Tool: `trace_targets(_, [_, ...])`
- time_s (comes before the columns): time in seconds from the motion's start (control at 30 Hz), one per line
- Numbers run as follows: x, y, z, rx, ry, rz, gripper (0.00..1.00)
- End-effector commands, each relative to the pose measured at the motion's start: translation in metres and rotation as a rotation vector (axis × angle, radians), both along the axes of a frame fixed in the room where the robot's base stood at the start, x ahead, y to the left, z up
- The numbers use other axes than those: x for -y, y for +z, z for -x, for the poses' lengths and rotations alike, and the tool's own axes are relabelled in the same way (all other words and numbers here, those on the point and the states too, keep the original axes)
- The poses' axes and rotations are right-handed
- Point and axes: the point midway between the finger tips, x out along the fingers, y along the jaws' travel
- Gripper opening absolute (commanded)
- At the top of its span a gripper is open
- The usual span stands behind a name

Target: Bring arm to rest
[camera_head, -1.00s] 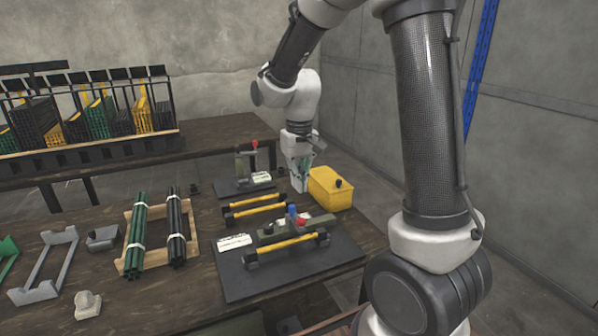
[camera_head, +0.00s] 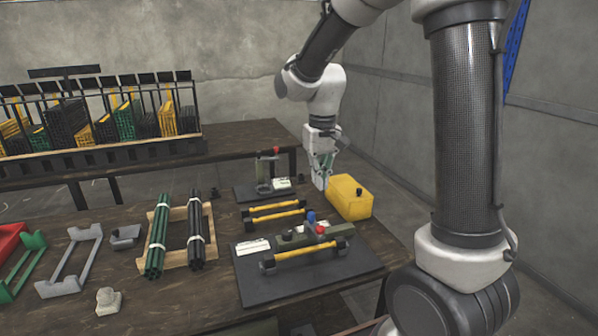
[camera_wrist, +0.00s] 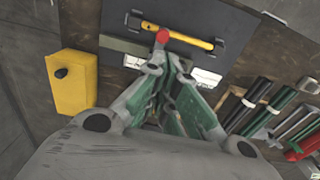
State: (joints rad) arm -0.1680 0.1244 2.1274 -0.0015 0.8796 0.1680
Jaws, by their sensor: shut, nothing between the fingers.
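My gripper (camera_head: 320,183) hangs from my raised arm over the right part of the workbench, just left of a yellow box (camera_head: 348,197) with a black knob. In the wrist view my gripper's green-padded fingers (camera_wrist: 168,70) are close together and hold nothing. Below them lies a press with a red knob (camera_wrist: 162,36).
A second press (camera_head: 265,180) stands on a farther mat. Green rods (camera_head: 158,240) and black rods (camera_head: 195,235) lie on a wooden rack to the left. Grey and green holders (camera_head: 72,262) lie farther left. A rack of yellow and green parts (camera_head: 100,150) stands on the back table.

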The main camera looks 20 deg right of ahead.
Motion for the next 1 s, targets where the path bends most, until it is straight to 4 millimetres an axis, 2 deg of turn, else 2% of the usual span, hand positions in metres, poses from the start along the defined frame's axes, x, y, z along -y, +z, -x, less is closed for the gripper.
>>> trace_targets(0.17, [0.0,-0.001,0.003,-0.01,0.025,0.001,0.0])
trace_targets(0.27, [0.004,-0.01,0.027,-0.06,0.059,0.009,0.0])
trace_targets(0.47, [0.025,0.023,0.093,-0.018,0.091,0.002,0.0])
trace_targets(0.7, [0.051,0.062,0.174,0.138,0.068,-0.006,0.0])
trace_targets(0.83, [0.061,0.075,0.202,0.238,0.038,-0.006,0.0])
trace_targets(1.0, [0.067,0.092,0.216,0.339,0.009,-0.003,0.0])
